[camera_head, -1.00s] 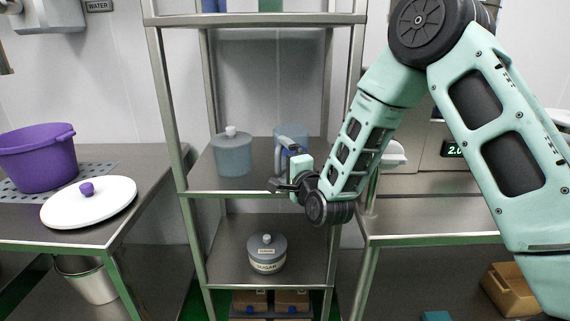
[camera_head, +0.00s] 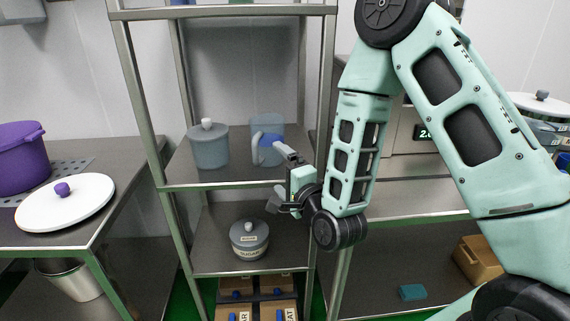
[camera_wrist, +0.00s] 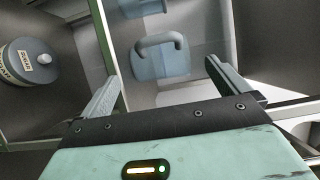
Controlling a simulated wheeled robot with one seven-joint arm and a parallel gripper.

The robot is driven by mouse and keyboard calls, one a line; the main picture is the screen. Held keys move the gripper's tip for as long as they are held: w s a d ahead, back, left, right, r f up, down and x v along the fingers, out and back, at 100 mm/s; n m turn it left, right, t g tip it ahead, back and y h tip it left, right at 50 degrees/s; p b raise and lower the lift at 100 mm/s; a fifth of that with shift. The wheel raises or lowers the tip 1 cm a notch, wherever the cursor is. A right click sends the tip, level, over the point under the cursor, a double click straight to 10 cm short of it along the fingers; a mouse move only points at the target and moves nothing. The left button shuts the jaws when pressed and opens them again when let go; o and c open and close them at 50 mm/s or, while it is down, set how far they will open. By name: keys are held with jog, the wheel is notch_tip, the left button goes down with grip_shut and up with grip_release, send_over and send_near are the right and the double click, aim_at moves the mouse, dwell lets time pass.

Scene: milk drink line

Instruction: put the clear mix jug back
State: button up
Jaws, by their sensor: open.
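The clear mix jug (camera_head: 268,132) is a see-through bluish jug with a curved handle. It stands upright on the middle shelf (camera_head: 220,178) of the metal rack, right of a grey lidded canister (camera_head: 209,146). My gripper (camera_head: 277,180) is in front of the shelf edge, below and to the right of the jug, and partly overlaps it in the head view. In the wrist view the jug (camera_wrist: 158,62) and its handle show beyond and between the spread fingers of my gripper (camera_wrist: 165,85). The fingers are open, empty and apart from the handle.
A sugar jar (camera_head: 249,240) sits on the shelf below, with boxes (camera_head: 240,300) under it. The rack's right post (camera_head: 322,120) is close to my arm. A counter with a purple pot (camera_head: 20,158) and a white lid (camera_head: 65,203) stands at left.

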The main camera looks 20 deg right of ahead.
jog(key=shift+s+p, duration=0.75)
jog(key=shift+p, duration=0.3)
jog(key=s+a+n+g+y, duration=0.3)
jog(key=s+a+n+g, duration=0.6)
jog(key=a+n, duration=0.35)
jog(key=s+d+r+n+g+h, duration=0.2)
jog(key=s+n+g, duration=0.2)
jog(key=s, duration=0.6)
jog(key=s+d+r+n+g+h, duration=0.2)
jog(key=s+r+n+g, duration=0.1)
jog(key=s+n, duration=0.4)
jog(key=s+g, duration=0.1)
jog(key=s, duration=0.2)
jog(key=shift+r+n+g+h, duration=0.25)
jog(key=shift+n+g+h, duration=0.05)
jog(key=shift+n+g, duration=0.1)
